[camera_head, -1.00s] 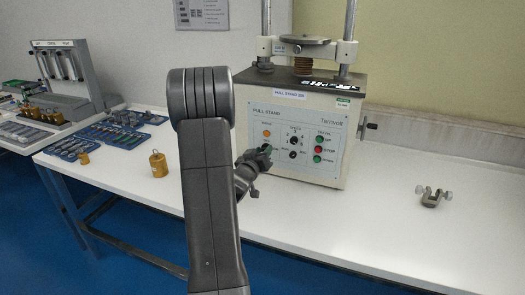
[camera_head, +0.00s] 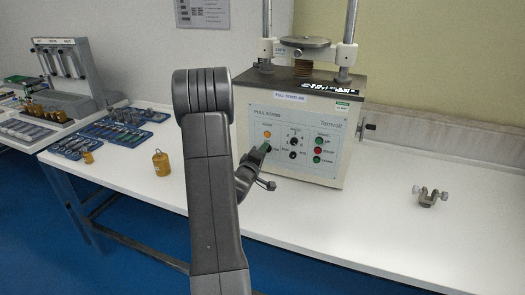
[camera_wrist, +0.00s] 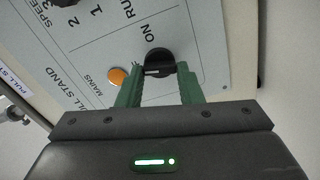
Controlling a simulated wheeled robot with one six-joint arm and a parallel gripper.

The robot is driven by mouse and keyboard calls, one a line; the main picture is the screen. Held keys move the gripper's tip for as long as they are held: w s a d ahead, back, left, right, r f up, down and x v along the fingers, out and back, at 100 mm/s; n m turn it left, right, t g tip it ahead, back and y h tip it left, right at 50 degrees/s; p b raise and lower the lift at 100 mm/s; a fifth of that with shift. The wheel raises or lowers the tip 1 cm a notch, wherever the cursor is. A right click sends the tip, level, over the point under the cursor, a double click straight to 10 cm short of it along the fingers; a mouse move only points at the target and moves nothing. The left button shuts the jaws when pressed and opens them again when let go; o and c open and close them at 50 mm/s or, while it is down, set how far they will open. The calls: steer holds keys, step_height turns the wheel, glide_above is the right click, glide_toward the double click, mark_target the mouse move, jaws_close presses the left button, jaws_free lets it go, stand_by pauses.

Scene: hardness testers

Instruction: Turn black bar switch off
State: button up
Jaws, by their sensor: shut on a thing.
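The black bar switch (camera_wrist: 157,62) is on the grey front panel of the pull stand, beside the "ON" and "RUN" labels in the wrist view. My gripper (camera_wrist: 160,82) has its two green fingers on either side of the switch, shut on it. In the head view my gripper (camera_head: 262,150) is at the lower left of the panel and mostly hides the switch. The pull stand (camera_head: 335,105) stands on the white bench.
An orange mains lamp (camera_wrist: 117,76) is close beside the fingers. Another black knob (camera_head: 294,141) and green and red buttons (camera_head: 318,150) are to the right on the panel. A small metal clamp (camera_head: 428,197) and brass weights (camera_head: 160,162) are on the bench (camera_head: 390,230).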

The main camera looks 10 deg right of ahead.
steer(key=shift+n+p, duration=0.45)
steer(key=shift+n, duration=1.15)
steer(key=shift+f, duration=0.1)
steer(key=o, duration=1)
steer(key=shift+a, duration=0.1)
steer(key=b+v, duration=0.1)
steer(key=v, duration=1.2)
steer(key=shift+s+a, duration=0.25)
steer(key=shift+s, duration=0.1)
steer(key=shift+w+d, duration=0.1)
